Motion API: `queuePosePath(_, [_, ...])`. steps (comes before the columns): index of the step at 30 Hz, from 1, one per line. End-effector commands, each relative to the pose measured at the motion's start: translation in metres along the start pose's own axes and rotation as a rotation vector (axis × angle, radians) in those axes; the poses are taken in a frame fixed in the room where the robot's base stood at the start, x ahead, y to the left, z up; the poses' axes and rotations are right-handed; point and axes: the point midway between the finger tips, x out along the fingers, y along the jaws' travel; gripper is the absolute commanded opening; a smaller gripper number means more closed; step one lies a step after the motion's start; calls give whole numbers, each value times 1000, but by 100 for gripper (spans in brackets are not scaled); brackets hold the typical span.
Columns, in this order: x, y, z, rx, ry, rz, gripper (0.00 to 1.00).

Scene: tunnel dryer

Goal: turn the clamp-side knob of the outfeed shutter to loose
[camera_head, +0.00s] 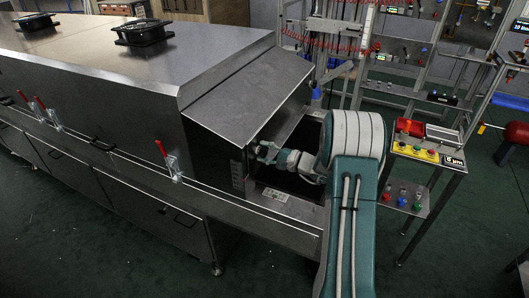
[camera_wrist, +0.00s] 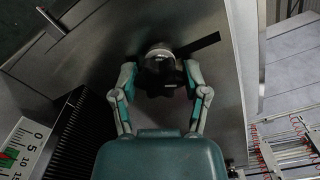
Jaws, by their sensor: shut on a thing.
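The knob (camera_wrist: 160,72) is dark, with a pale grey cap at its top, and sits on a grey metal panel (camera_wrist: 205,75) in the wrist view. My gripper (camera_wrist: 159,84) has one finger on each side of the knob and is shut on it. In the head view my gripper (camera_head: 264,151) reaches leftward into the open end of the steel dryer (camera_head: 120,55), beneath a sloped metal cover (camera_head: 245,100). The knob cannot be made out there. I cannot tell its turn position; a black bar (camera_wrist: 199,43) shows beside it.
A scale plate (camera_wrist: 20,145) with numbers and green and red marks lies left in the wrist view, beside a black ribbed strip (camera_wrist: 68,130). In the head view, a small stand with buttons (camera_head: 425,150) is right of my arm. Red-handled clamps (camera_head: 170,160) line the dryer's side.

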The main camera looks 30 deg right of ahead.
Motion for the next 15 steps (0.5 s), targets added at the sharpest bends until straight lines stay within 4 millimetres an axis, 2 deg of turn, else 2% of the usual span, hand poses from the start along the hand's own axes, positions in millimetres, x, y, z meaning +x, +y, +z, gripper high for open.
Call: queuePosePath(15, [1,2,0,-482,-1,4,11])
